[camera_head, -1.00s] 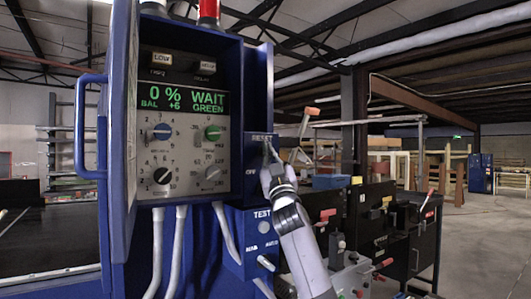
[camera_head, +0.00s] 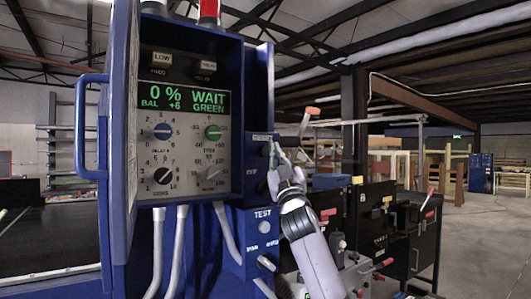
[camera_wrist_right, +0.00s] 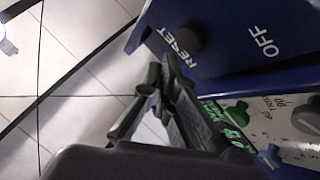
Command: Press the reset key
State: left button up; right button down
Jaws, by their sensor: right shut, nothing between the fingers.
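The reset key is a dark round button (camera_wrist_right: 189,38) beside the word RESET on a blue control box in the right wrist view. In the head view that box (camera_head: 256,178) is on the right side of the detector cabinet. My right gripper (camera_head: 276,148) is shut and empty, just right of the box. In the right wrist view its closed fingers (camera_wrist_right: 167,68) are near the key, with a visible gap in the picture. The exact depth between them is unclear. My left gripper is not in view.
The detector panel (camera_head: 187,151) has several knobs and a green display (camera_head: 184,101) reading 0 %, WAIT, BAL +6, GREEN. A TEST box (camera_head: 262,228) sits below the reset box. An open door with a blue handle (camera_head: 88,126) is at left. Black cabinets (camera_head: 371,215) stand at right.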

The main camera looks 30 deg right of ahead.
jog(key=shift+s+d, duration=0.1)
jog(key=shift+s, duration=1.85)
